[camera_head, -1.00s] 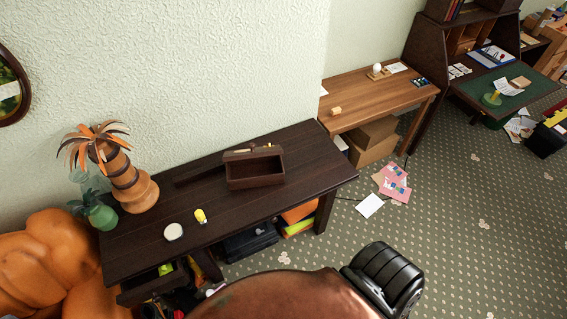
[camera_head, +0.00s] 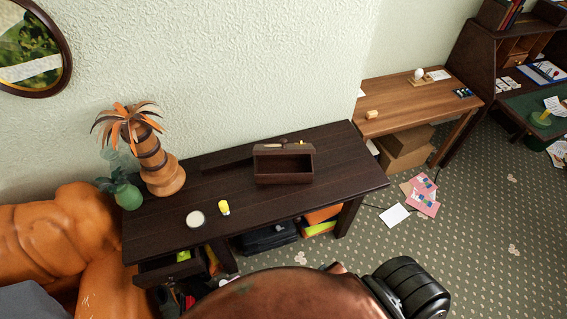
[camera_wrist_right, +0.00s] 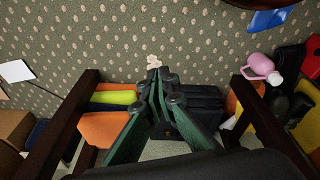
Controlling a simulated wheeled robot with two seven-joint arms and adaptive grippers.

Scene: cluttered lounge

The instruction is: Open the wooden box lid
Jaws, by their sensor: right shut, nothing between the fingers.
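The wooden box (camera_head: 284,180) is dark brown and stands on the dark table (camera_head: 335,170) in the head view. Its hollow inside shows, with a raised strip along its back edge. I cannot tell whether that strip is the lid. My right gripper (camera_wrist_right: 157,80) shows only in the right wrist view. Its green fingers are shut and empty, pointing at the patterned floor by the table's legs, away from the box. The box is not in the wrist view. My left gripper is not in view.
A palm ornament (camera_head: 160,173), green vase (camera_head: 128,196), white disc (camera_head: 195,218) and yellow item (camera_head: 224,208) stand left of the box. Below the table are a black case (camera_wrist_right: 190,104) and an orange item (camera_wrist_right: 103,128). A brown rounded surface (camera_head: 285,298) fills the bottom of the head view.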

